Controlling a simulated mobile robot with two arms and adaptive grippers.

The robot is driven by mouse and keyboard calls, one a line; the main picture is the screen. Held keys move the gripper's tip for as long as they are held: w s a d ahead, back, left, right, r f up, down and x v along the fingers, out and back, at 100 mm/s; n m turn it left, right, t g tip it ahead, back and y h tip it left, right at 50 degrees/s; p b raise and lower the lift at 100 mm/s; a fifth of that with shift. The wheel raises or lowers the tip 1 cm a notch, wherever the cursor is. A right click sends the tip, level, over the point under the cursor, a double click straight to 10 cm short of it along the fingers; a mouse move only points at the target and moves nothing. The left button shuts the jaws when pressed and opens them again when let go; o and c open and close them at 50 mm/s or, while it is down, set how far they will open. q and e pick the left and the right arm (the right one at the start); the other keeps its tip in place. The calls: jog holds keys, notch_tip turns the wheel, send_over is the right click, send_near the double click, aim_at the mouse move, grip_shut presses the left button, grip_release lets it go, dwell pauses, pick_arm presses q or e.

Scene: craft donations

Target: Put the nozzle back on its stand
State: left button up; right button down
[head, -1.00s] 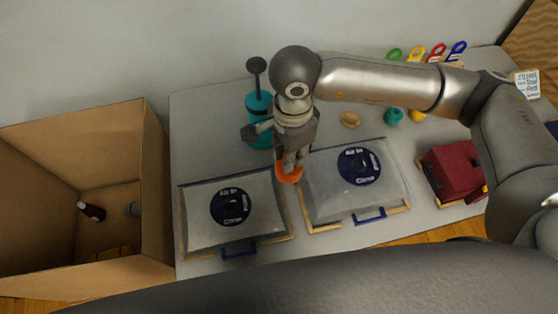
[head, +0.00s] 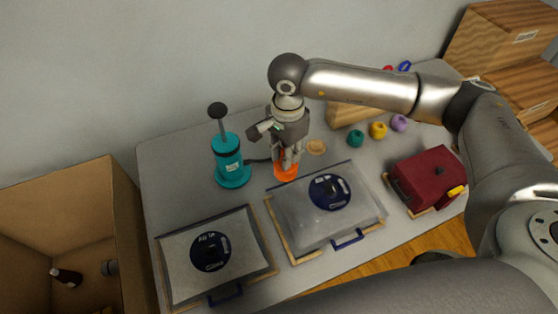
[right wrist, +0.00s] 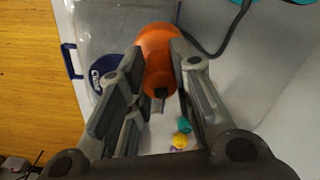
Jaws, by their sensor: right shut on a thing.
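My right gripper (head: 287,163) points down over the table, right of the teal pump (head: 231,165) with its black plunger. In the right wrist view this orange piece (right wrist: 158,55) shows between and beyond the fingers. A dark hose (right wrist: 222,42) runs beside it from the pump. I cannot tell whether the nozzle touches the stand. My left gripper is out of view.
Two framed screens with grey covers, left (head: 178,257) and right (head: 293,220), lie just in front. A dark red box (head: 428,176) stands at right. Yarn balls, including a yellow one (head: 378,130), sit behind. An open cardboard box (head: 135,235) stands at left.

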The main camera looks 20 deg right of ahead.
jog(key=w+d+b, duration=0.5)
jog(key=w+d, duration=1.2)
jog(key=d, duration=0.2)
jog(key=shift+f+b, duration=4.95)
jog(key=shift+f, duration=2.7)
jog(key=shift+f+b, duration=0.95)
jog(key=shift+f, duration=0.4)
jog(key=c, duration=1.2)
grip_release()
